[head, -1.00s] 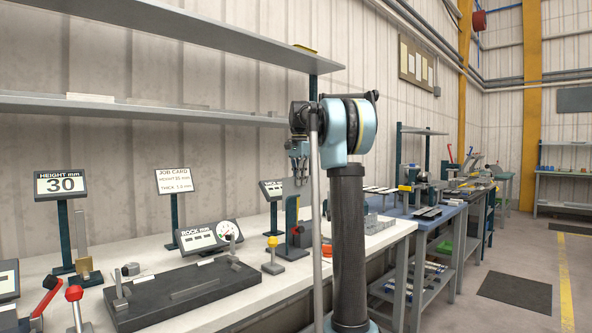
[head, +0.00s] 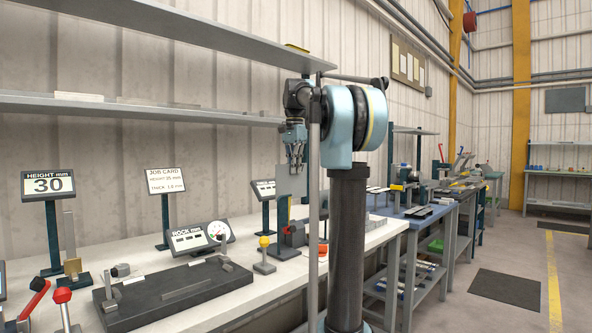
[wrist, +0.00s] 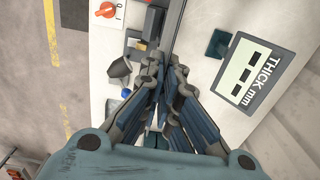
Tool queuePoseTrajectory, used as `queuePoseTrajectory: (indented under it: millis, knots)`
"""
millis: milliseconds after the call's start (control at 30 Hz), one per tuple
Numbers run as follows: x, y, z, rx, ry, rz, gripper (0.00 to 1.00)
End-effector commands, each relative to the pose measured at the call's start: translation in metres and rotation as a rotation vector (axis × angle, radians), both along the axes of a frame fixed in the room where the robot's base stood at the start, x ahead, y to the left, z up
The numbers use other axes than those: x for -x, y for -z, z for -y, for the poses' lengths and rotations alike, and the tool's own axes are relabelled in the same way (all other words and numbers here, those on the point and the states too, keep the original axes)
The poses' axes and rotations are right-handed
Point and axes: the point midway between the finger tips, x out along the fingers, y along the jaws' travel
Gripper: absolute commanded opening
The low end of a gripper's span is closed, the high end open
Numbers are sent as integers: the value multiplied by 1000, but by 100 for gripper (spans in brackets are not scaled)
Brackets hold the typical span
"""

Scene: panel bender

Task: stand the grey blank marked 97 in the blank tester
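A grey blank (head: 291,183), a flat plate, hangs upright from my gripper (head: 294,158) above the white bench in the head view. My gripper is shut on its upper part. In the wrist view the fingers of my gripper (wrist: 160,108) close on the blank (wrist: 174,30), which shows nearly edge-on as a thin dark strip. No number can be read on it. The blank is apart from the fixtures below. A dark rocking base (head: 175,292) stands in front of the ROCK mm display (head: 201,238). I cannot tell which fixture is the blank tester.
The HEIGHT mm display (head: 47,184) reads 30. A job card (head: 165,181) stands beside it. The THICK mm display (wrist: 262,75) is close right of the blank in the wrist view. A yellow-knobbed post (head: 264,256) and red-handled clamp (head: 62,302) stand on the bench.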

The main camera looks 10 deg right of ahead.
Motion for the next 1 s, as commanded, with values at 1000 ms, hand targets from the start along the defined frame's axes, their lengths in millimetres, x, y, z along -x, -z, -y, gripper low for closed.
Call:
queuePoseTrajectory:
  millis: [1000]
  knots:
    - [0,103,0,0,0,0,0]
